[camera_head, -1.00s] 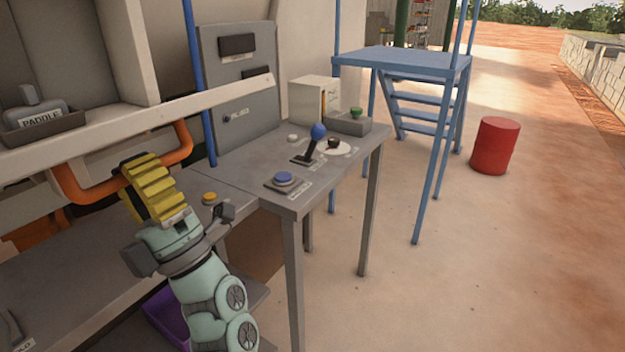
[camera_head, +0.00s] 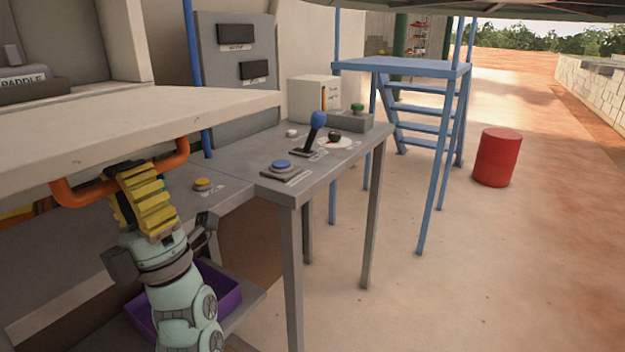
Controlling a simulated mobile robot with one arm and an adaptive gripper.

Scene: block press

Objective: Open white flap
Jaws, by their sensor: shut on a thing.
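The white flap (camera_head: 190,118) is a wide pale panel at the left, tilted so that I see its broad face, with its front edge toward me. An orange bar handle (camera_head: 75,192) hangs under its lower edge. My gripper (camera_head: 135,180), with yellow ridged fingers, is shut on the orange handle from below. The fingers hide the middle of the handle.
A grey bench (camera_head: 230,165) to the right holds a blue-knobbed lever (camera_head: 317,122), a blue button (camera_head: 281,166) and a yellow button (camera_head: 202,185). A purple bin (camera_head: 225,290) sits below. Blue steps (camera_head: 400,70) and a red barrel (camera_head: 497,157) stand on open ground.

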